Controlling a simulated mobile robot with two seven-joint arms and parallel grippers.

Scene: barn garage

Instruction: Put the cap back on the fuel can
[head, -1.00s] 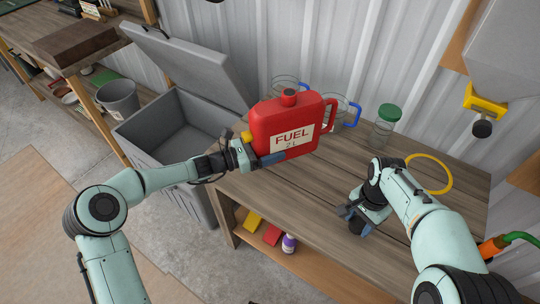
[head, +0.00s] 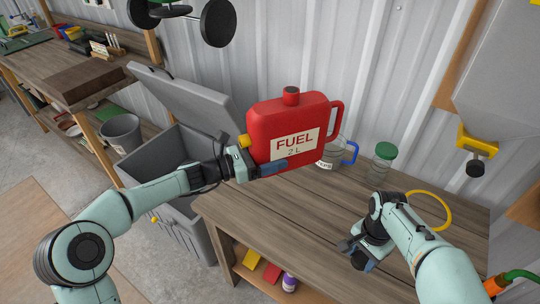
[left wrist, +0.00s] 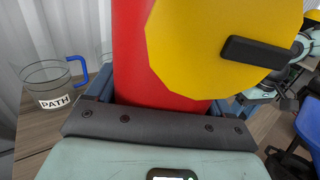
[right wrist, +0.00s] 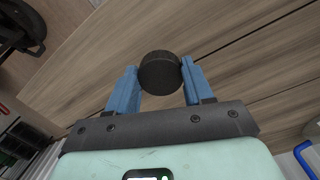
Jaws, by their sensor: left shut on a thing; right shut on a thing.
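The red fuel can (head: 290,130), labelled "FUEL 2 L", is upright and held above the workbench. My left gripper (head: 262,166) is shut on the can's lower left side. The can's red body (left wrist: 140,60) fills the middle of the left wrist view. My right gripper (head: 357,254) is low over the bench at the right, apart from the can. It is shut on the round black cap (right wrist: 160,72), seen between its blue fingers in the right wrist view.
The workbench (head: 300,215) has a green-lidded jar (head: 382,163), a jar with a blue handle (head: 335,153) and a yellow ring (head: 432,210) towards the back. A yellow disc (left wrist: 215,45) with a black bar is by the can. An open grey bin (head: 170,165) stands left.

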